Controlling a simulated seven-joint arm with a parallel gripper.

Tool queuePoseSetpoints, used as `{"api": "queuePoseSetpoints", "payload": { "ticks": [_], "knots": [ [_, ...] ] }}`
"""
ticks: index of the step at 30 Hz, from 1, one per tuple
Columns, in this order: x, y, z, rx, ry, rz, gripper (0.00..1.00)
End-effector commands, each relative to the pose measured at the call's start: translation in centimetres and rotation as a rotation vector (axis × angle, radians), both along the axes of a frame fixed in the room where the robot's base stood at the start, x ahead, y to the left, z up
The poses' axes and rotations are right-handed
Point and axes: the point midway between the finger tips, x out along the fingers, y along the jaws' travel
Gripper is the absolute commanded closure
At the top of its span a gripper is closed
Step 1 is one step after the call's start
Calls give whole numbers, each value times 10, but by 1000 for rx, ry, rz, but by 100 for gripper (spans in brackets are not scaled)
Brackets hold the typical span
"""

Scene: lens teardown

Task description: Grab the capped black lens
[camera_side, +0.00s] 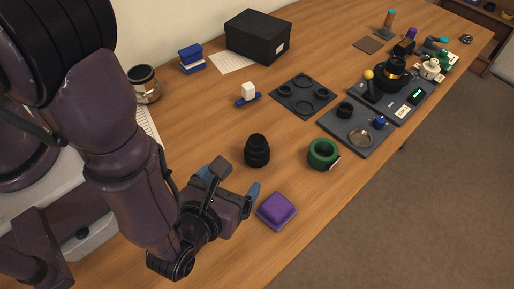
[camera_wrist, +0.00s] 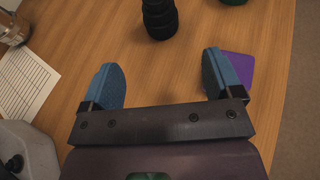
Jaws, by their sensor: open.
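The black lens (camera_side: 257,151) stands upright on the wooden table, in front of my gripper and apart from it. In the wrist view the lens (camera_wrist: 160,18) is at the top middle, cut off by the frame edge, beyond the gap between my fingers. Its cap cannot be made out clearly. My gripper (camera_side: 236,181) is open and empty, with its blue fingers (camera_wrist: 163,80) spread wide.
A purple block (camera_side: 276,211) lies close to the right finger. A green ring-shaped object (camera_side: 323,154) stands right of the lens. A dark tray with round recesses (camera_side: 302,96) and a grey board (camera_side: 357,133) lie farther back. Bare wood lies between gripper and lens.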

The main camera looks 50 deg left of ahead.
Motion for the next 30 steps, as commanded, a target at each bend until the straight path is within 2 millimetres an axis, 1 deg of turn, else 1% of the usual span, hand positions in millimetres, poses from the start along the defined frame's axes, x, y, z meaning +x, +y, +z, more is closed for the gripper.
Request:
{"api": "queuePoseSetpoints", "payload": {
  "ticks": [2,9,12,19,24,27,30],
  "knots": [
    [8,3,-2,4,-9,-4,15],
    [46,21,-18,5,-9,1,15],
    [58,26,-24,4,-8,0,15],
    [72,32,-29,4,-8,0,15],
    [95,43,-37,4,-8,2,15],
    [106,47,-41,3,-9,0,15],
    [110,49,-43,2,-9,-1,15]
  ]
}}
